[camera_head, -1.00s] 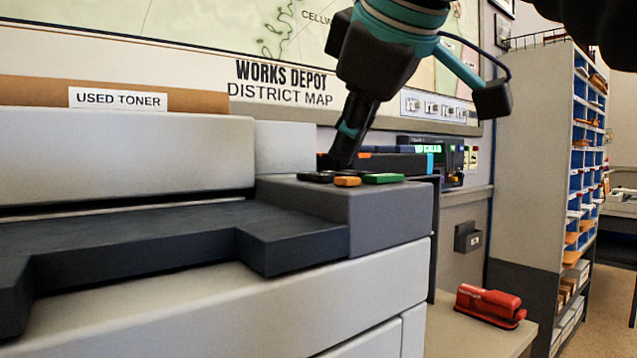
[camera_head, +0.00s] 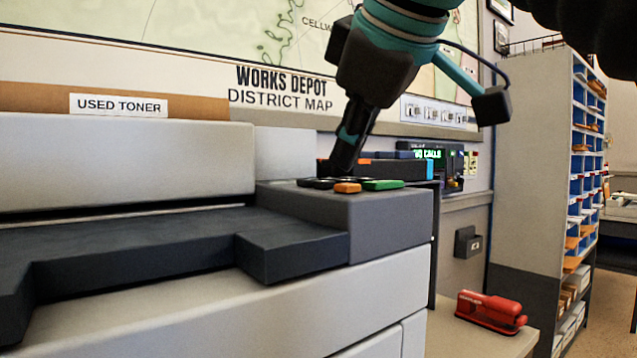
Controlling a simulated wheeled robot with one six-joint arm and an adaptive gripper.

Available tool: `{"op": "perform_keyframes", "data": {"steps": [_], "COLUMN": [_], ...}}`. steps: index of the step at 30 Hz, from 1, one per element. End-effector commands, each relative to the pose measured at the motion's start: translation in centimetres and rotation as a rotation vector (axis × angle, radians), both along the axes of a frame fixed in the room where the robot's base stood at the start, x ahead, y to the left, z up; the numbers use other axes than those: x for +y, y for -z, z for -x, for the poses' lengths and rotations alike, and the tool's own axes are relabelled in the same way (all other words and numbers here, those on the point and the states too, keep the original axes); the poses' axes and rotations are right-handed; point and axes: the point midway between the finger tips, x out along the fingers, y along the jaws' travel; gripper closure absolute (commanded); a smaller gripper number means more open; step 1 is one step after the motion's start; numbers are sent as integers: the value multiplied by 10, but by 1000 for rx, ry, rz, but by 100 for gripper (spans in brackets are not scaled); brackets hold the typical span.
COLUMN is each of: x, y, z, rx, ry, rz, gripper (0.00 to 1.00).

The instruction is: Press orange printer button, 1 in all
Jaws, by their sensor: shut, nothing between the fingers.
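The printer (camera_head: 390,300) is a large light-grey machine with a dark-grey control panel (camera_head: 390,220) at its right end. The orange button (camera_head: 347,187) is at the front of the panel's top, next to a green button (camera_head: 383,184) on its right. Dark buttons (camera_head: 318,183) lie to its left and behind it. My gripper (camera_head: 340,172) points down with its fingers shut and empty. Its tips are just behind the orange button in the picture, near the dark buttons. I cannot tell whether they touch the panel.
A box labelled "USED TONER" (camera_head: 45,98) sits on top of the printer at left. A lit display unit (camera_head: 440,157) and a dark box (camera_head: 392,168) are behind the panel. A red stapler (camera_head: 490,310) lies on the low surface at right, near the blue pigeonhole shelf (camera_head: 585,150).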

Motion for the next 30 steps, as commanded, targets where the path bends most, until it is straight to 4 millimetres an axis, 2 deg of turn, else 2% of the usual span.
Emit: {"op": "perform_keyframes", "data": {"steps": [30], "x": [0], "y": [9], "z": [0], "rx": [0], "ry": [0], "rz": [0], "gripper": [100]}}
